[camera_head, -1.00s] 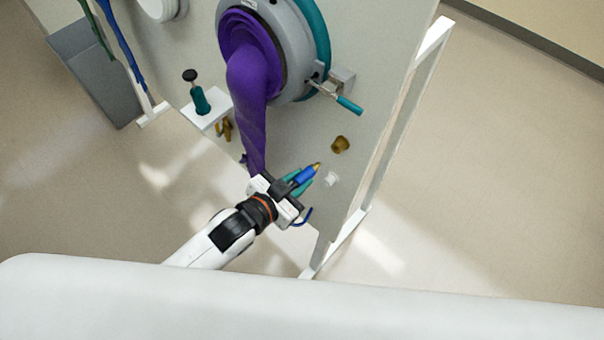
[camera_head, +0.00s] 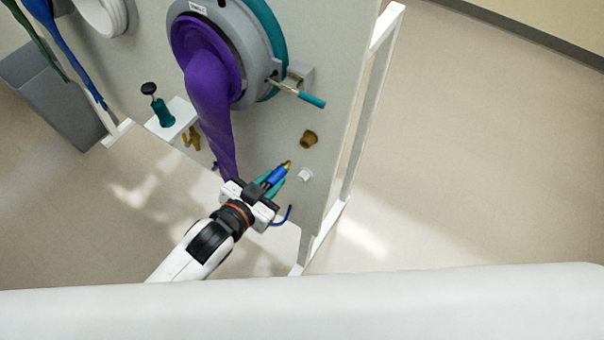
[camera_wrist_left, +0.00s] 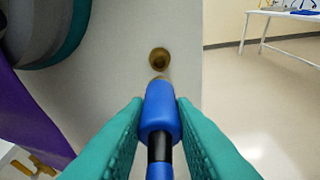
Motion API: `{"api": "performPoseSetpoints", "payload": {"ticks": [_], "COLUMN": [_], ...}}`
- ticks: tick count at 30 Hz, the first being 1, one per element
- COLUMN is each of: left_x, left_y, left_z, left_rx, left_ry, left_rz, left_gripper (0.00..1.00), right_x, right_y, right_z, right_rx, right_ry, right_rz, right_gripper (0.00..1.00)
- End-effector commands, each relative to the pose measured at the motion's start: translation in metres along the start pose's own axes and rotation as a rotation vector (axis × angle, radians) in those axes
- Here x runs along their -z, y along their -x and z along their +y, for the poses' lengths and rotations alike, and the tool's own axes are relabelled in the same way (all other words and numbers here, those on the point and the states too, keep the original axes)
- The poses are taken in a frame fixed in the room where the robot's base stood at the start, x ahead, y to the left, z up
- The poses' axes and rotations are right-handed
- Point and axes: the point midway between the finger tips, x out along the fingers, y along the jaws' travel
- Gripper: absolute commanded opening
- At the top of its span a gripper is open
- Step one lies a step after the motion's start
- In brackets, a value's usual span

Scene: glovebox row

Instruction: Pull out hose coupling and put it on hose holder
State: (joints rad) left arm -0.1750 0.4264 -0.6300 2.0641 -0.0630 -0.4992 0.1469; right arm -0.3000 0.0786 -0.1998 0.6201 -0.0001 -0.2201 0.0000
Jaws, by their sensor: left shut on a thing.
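My left gripper (camera_head: 269,185) is shut on the blue hose coupling (camera_head: 278,175), which has a brass tip and a blue hose hanging beside the gripper. In the left wrist view the coupling (camera_wrist_left: 160,110) sits between the teal fingers, its tip pointing at a round brass socket (camera_wrist_left: 159,59). In the head view this brass socket (camera_head: 309,138) is on the grey panel, up and right of the tip and apart from it. A small white fitting (camera_head: 305,175), perhaps the hose holder, is on the panel right of the coupling. My right gripper is out of view.
The grey panel (camera_head: 345,75) carries a round port with a purple glove (camera_head: 210,100) hanging close to my left gripper. A teal-handled latch (camera_head: 311,99) sticks out at its right. A teal valve (camera_head: 162,113) and brass fittings (camera_head: 192,138) are at left. Floor right of the frame is clear.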

Motion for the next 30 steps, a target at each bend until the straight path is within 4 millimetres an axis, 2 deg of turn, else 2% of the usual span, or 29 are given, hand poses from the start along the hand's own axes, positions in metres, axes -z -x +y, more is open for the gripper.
{"api": "performPoseSetpoints", "payload": {"ticks": [11,14,17,24,27,30], "left_x": [-0.001,0.005,0.027,0.109,0.132,0.144], "left_y": [0.0,-0.002,-0.008,-0.028,-0.032,-0.034], "left_z": [0.0,-0.001,-0.004,-0.017,-0.021,-0.023], "left_rx": [0.0,0.0,-0.002,-0.006,-0.005,-0.004], "left_ry": [0.0,0.0,0.002,0.003,0.002,0.002], "left_rz": [-0.001,0.0,0.003,0.004,0.002,0.0], "left_gripper": [0.0,0.0,0.0,0.0,0.0,0.0], "right_x": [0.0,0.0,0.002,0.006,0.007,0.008], "right_y": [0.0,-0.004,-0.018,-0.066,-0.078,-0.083], "right_z": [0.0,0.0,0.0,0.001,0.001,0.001], "right_rx": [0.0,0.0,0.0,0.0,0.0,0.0], "right_ry": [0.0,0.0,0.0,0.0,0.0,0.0], "right_rz": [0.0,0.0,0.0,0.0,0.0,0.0], "right_gripper": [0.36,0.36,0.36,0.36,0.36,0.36]}}
